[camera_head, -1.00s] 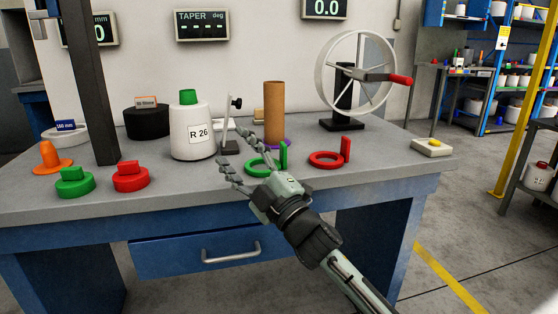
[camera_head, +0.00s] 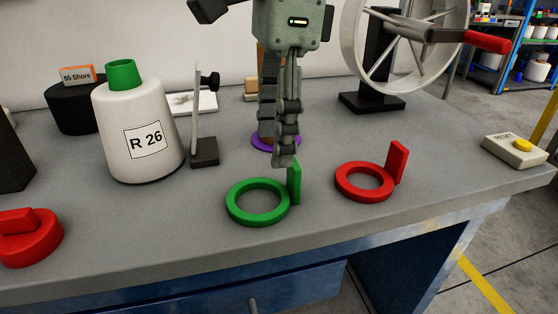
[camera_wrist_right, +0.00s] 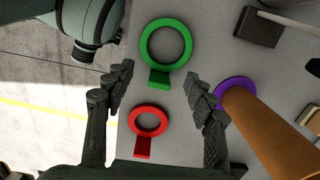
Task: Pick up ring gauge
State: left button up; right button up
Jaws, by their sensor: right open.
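Two ring gauges lie flat on the grey bench: a green ring gauge (camera_head: 240,212) and, to its right, a red ring gauge (camera_head: 352,190). Each has an upright tab at one side. My right gripper (camera_head: 284,160) points down, its fingertips just above and beside the green tab, partly covering it. In the wrist view the right gripper (camera_wrist_right: 160,76) is open and empty, with the tab of the green ring gauge (camera_wrist_right: 146,48) between its fingertips. The red ring gauge (camera_wrist_right: 135,126) lies nearer the palm there. I cannot tell whether a finger touches the tab. My left gripper is not in view.
A white R 26 cone (camera_head: 115,145) and a small stand (camera_head: 204,152) are on the left. A brown tube on a purple base (camera_head: 262,140) stands behind my gripper. A wheel with a red handle (camera_head: 488,41) and a reset box (camera_head: 514,151) are right.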

jog(key=shift+w+d+r+t+h, duration=0.15)
jog(key=shift+w+d+h, duration=0.15)
jog(key=shift+d, duration=0.25)
jog(key=shift+w+d+r+t+h, duration=0.2)
jog(key=shift+w+d, duration=0.2)
jog(key=shift+d, duration=0.15)
send_over(291, 198)
jog(key=w, duration=0.1)
notch_tip(291, 198, down, 6)
jog(key=shift+f+p, duration=0.2)
jog(key=shift+p, duration=0.15)
jog(key=shift+f, duration=0.5)
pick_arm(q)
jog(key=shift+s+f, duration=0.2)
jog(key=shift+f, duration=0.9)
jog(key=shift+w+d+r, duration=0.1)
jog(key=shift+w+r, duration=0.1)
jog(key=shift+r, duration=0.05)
pick_arm(e)
jog(key=c, duration=1.2)
jog(key=shift+r, duration=0.15)
jog(key=shift+c, duration=0.2)
